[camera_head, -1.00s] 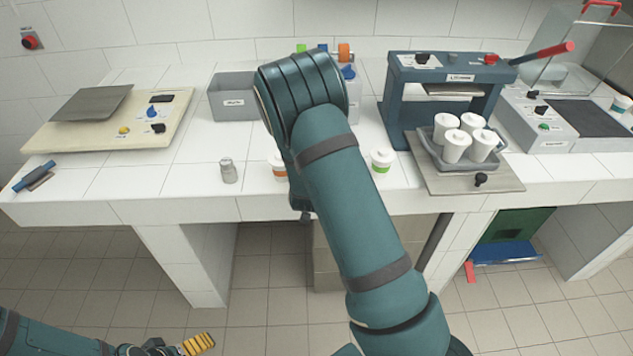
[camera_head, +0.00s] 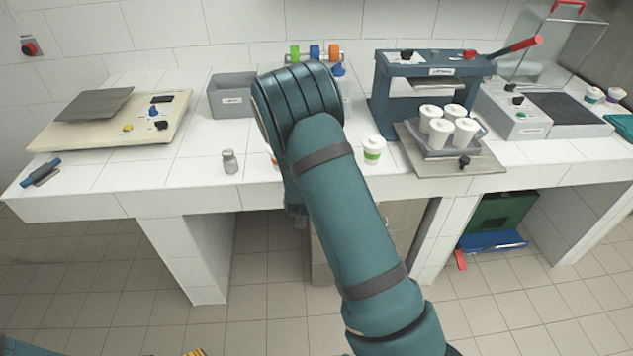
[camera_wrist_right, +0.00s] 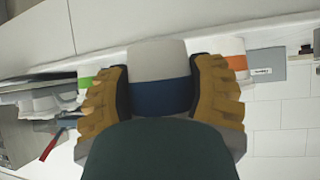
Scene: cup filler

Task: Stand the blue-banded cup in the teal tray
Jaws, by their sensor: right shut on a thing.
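The blue-banded cup (camera_wrist_right: 160,62) is white with a dark blue band and sits between the yellow fingers of my right gripper (camera_wrist_right: 160,82), which is shut on it. In the head view my right arm hides the cup and this gripper. A flat teal thing, apparently the teal tray (camera_head: 624,126), shows at the far right of the counter, cut by the picture edge. My right gripper is well to the left of it. Only a sliver of my left gripper (camera_head: 197,352) shows at the bottom edge.
A green-banded cup (camera_head: 373,150) stands right of my arm; an orange-banded one is mostly hidden behind it. A press (camera_head: 440,72) with several white cups on a grey tray, a grey machine (camera_head: 520,118) and two cups (camera_head: 593,95) stand to the right. A small jar (camera_head: 230,162) stands left.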

